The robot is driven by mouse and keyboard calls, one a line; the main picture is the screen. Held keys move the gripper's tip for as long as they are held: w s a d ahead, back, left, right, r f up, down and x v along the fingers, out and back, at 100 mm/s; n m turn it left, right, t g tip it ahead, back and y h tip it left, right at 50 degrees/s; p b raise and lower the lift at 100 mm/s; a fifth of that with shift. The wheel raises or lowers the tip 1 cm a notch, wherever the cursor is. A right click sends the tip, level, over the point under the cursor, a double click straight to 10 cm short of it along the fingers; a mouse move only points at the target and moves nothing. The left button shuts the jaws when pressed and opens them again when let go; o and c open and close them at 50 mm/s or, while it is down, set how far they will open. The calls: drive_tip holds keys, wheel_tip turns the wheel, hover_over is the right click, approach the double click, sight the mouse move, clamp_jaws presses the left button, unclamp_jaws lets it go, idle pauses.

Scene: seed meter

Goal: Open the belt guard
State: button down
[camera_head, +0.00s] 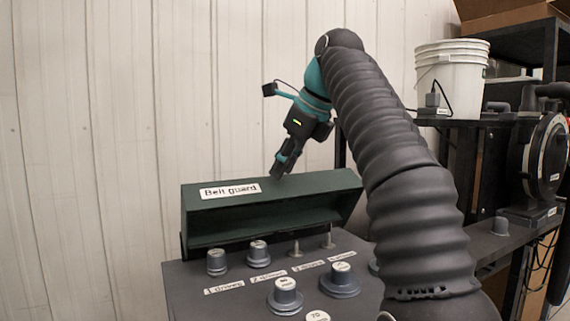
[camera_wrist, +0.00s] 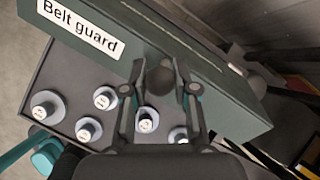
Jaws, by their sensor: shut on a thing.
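The belt guard (camera_head: 285,196) is a long dark green cover with a white "Belt guard" label. It stands tilted up at the back of the grey panel (camera_head: 190,285), with its hollow side towards the front and the knobs below exposed. It also shows in the wrist view (camera_wrist: 205,80). My gripper (camera_head: 279,172) reaches down to the guard's top from above. In the wrist view my gripper (camera_wrist: 160,88) has its two fingers on either side of a round dark knob (camera_wrist: 160,76) on the guard and is shut on it. The fingertips hide part of the knob.
Several grey knobs (camera_head: 285,293) and two thin metal posts (camera_head: 295,248) stand on the panel in front of the guard. A shelf at the right holds a white bucket (camera_head: 452,78) and a dark round machine (camera_head: 545,155). A pale ribbed wall (camera_head: 100,120) is behind.

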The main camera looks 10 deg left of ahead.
drive_tip(key=c, duration=0.9)
unclamp_jaws()
drive_tip(key=shift+s+d+r, duration=0.15)
drive_tip(key=shift+d+r, duration=0.1)
drive_tip(key=shift+r, duration=0.2)
drive_tip(key=shift+s+d+r, duration=0.15)
drive_tip(key=shift+s+d, duration=0.15)
drive_tip(key=shift+d, duration=0.25)
drive_tip(key=s+d, duration=0.2)
drive_tip(key=d, duration=0.1)
drive_tip(key=s+d, duration=0.2)
drive_tip(key=d, duration=0.1)
drive_tip(key=s+d, duration=0.2)
drive_tip(key=d, duration=0.1)
